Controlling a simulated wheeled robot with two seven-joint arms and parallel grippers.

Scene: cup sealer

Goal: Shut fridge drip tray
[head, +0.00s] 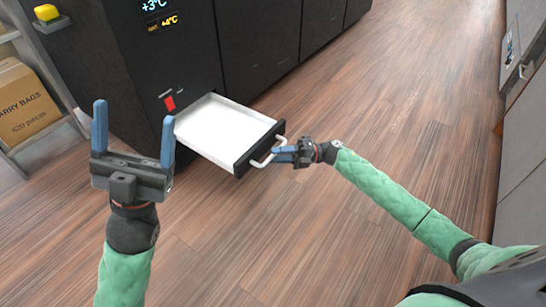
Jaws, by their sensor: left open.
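The drip tray (216,122) is a white, shallow drawer with a black front (262,150), and it sticks out from the base of the dark fridge (165,50). A white bar handle (265,159) is on its front. My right gripper (274,154) is at this handle, with its blue fingertips next to or touching the bar. Whether the fingers are closed around the bar is not clear. My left gripper (134,112) is open and empty, fingers pointing up the picture, to the left of the tray.
A red switch (169,103) is on the fridge front beside the tray. A cardboard box (24,103) marked carry bags sits on a shelf at the left. Dark cabinets (255,40) continue beside the fridge, and grey cabinets (523,140) line the right. The wooden floor between is clear.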

